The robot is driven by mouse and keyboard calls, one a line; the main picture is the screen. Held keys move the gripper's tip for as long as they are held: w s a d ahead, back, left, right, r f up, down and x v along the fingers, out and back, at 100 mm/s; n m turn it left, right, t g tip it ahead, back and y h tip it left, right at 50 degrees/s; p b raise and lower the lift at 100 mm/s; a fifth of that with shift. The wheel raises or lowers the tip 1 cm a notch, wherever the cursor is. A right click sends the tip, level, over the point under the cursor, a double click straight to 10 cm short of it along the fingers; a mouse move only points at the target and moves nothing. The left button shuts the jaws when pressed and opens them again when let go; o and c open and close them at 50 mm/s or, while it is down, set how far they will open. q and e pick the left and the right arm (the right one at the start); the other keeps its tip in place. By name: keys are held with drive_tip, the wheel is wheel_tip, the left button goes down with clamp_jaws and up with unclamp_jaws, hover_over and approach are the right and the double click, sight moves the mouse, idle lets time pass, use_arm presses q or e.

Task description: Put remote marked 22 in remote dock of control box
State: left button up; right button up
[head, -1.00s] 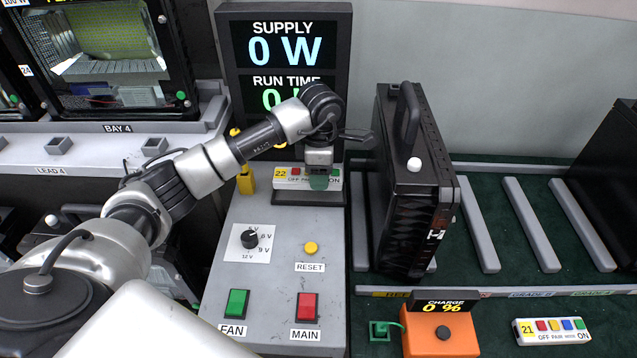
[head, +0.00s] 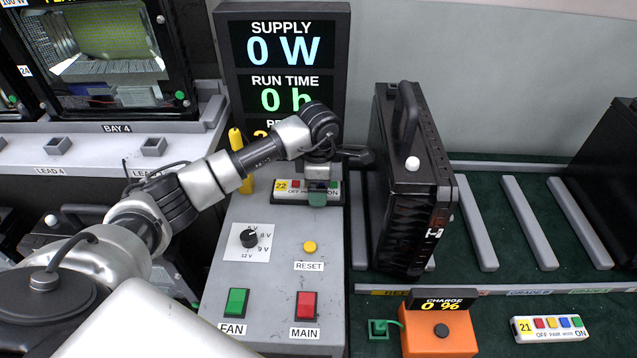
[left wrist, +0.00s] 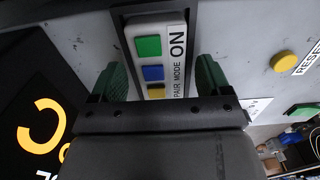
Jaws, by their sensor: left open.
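The remote marked 22 (head: 294,186) is a pale bar with coloured buttons at the back of the grey control box (head: 283,283). In the left wrist view the remote (left wrist: 155,48) lies within the dark-rimmed remote dock (left wrist: 122,22); its lower end is hidden by my gripper. How deep it sits, I cannot tell. My left gripper (head: 318,198) is over the remote's ON half, jaws open. In the left wrist view the green fingers of my left gripper (left wrist: 162,78) stand on either side of the remote, with gaps visible. My right gripper is not in view.
A display panel (head: 228,60) stands behind the dock. A tall black case (head: 405,190) stands close to the right of my left gripper. Another remote marked 21 (head: 550,329) lies at the lower right, near an orange charger (head: 440,332). A yellow item (head: 238,145) is left of the dock.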

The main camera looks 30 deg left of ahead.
use_arm(q)
drive_tip(key=shift+r, duration=0.15)
wheel_tip(320, 180, up, 12)
drive_tip(key=b, duration=0.1)
drive_tip(key=shift+b, duration=0.3)
idle(2.0)
